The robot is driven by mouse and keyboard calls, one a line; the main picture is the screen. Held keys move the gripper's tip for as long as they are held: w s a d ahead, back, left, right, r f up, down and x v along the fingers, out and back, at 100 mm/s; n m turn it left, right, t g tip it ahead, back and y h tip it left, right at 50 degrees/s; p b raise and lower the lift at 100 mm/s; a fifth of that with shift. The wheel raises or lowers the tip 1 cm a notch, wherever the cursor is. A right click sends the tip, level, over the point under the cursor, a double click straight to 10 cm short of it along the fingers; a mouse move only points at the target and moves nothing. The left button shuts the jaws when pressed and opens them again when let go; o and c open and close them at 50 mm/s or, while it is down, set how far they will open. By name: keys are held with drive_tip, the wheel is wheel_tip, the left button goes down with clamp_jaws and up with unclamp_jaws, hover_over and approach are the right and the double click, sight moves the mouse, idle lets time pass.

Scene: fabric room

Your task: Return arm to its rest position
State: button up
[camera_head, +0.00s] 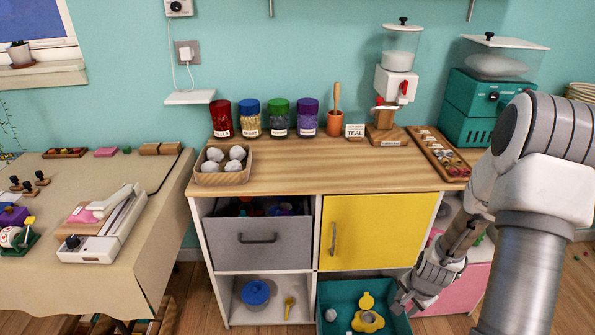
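My arm comes in from the right side of the picture and bends down in front of the cabinet. My gripper (401,303) points down and to the left, at the right end of the teal bin (343,290). Its fingers are small and partly merge with the bin behind them, so I cannot tell whether they are open or shut. I see no object clearly held.
The wooden-topped cabinet (300,183) has a yellow door (375,232) and a grey drawer (258,238). Jars, a dispenser (397,85) and a teal machine (478,105) stand on top. A yellow item (368,315) lies in the bin. A cloth-covered table (95,180) stands left.

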drive_tip(key=s+a+r+n+t, duration=0.1)
drive_tip(key=a+r+n, duration=0.2)
drive_tip(key=r, duration=0.8)
drive_tip(key=s+a+r+n, duration=0.1)
drive_tip(key=a+r+n, duration=0.25)
drive_tip(key=r, duration=0.65)
drive_tip(key=s+a+r+n+t, duration=0.1)
drive_tip(key=s+a+r+n, duration=0.2)
drive_tip(key=s+r, duration=0.4)
drive_tip(key=s+a+r+n+t, duration=0.1)
drive_tip(key=s+a+r+n, duration=0.1)
drive_tip(key=s+a+r, duration=0.35)
wheel_tip(320, 180, up, 19)
drive_tip(key=s+d+p, duration=0.1)
drive_tip(key=s+p, duration=0.1)
drive_tip(key=p, duration=1.5)
drive_tip(key=shift+d+r+p, duration=0.15)
drive_tip(key=shift+d+p, duration=0.25)
drive_tip(key=shift+n, duration=0.25)
